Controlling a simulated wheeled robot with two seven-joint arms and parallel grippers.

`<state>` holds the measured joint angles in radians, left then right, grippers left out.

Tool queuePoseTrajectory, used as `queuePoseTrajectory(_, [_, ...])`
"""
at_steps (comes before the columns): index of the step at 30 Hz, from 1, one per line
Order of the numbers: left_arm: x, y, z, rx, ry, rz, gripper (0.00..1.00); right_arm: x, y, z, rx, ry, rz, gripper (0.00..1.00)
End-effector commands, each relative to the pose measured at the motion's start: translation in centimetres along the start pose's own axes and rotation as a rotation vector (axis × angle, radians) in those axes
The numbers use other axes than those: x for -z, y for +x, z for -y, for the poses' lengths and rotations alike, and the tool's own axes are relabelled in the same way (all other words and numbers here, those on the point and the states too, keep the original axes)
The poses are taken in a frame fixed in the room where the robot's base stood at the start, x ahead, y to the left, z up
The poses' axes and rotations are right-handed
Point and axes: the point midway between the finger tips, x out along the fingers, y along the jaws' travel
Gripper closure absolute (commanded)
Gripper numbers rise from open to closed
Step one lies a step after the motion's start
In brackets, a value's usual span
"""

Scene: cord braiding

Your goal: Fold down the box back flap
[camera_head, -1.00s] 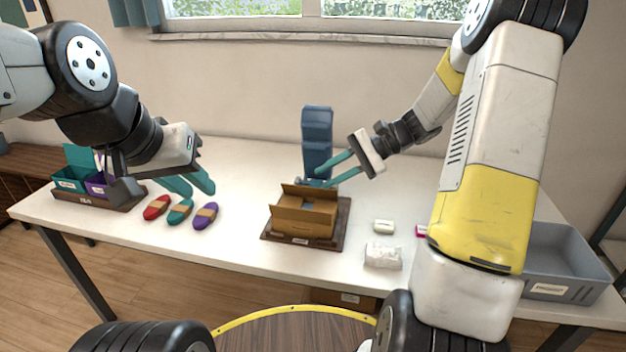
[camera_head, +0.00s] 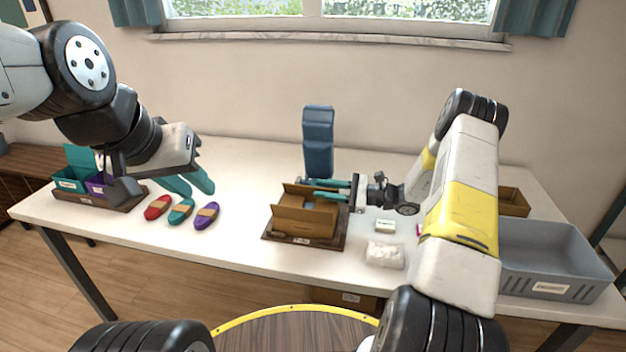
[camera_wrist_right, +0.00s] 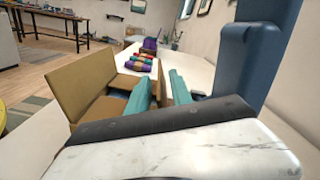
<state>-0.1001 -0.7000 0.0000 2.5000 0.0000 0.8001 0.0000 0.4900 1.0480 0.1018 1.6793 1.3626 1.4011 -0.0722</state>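The brown cardboard box (camera_head: 303,222) sits on a dark wooden board at the table's middle. Its front flap stands up in the head view and shows large in the right wrist view (camera_wrist_right: 92,85). The back flap (camera_head: 292,189) is upright, partly hidden by my right gripper. My right gripper (camera_head: 322,187) is at the box's back edge with its teal fingers apart. In the right wrist view, brown cardboard shows between these fingers (camera_wrist_right: 162,92); I cannot tell if they touch it. My left gripper (camera_head: 192,184) is open and empty, above the table left of the box.
A blue stand (camera_head: 318,140) rises just behind the box. Red, teal and purple cord bundles (camera_head: 181,211) lie to the left. A white packet (camera_head: 384,254) and small white block (camera_head: 385,226) lie right of the box. A grey bin (camera_head: 550,262) stands far right.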

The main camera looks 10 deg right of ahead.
Motion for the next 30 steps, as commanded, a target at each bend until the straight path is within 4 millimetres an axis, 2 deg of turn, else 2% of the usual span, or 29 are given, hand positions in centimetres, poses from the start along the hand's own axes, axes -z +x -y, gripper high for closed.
queuePoseTrajectory(6, [0.0,0.0,0.0,0.000,0.000,0.000,0.74,0.0,1.8,0.0,-0.001,0.001,0.000,0.74])
queuePoseTrajectory(14, [0.0,0.0,0.0,0.000,0.000,0.000,0.74,0.0,1.9,0.0,-0.001,0.001,0.000,0.74])
queuePoseTrajectory(18, [0.0,0.0,0.0,0.000,0.000,0.000,0.74,0.0,1.9,0.0,-0.001,0.000,0.000,1.00])
queuePoseTrajectory(30, [0.0,0.0,0.0,0.000,0.000,0.000,0.74,0.0,1.9,-0.1,-0.001,-0.020,0.000,1.00])
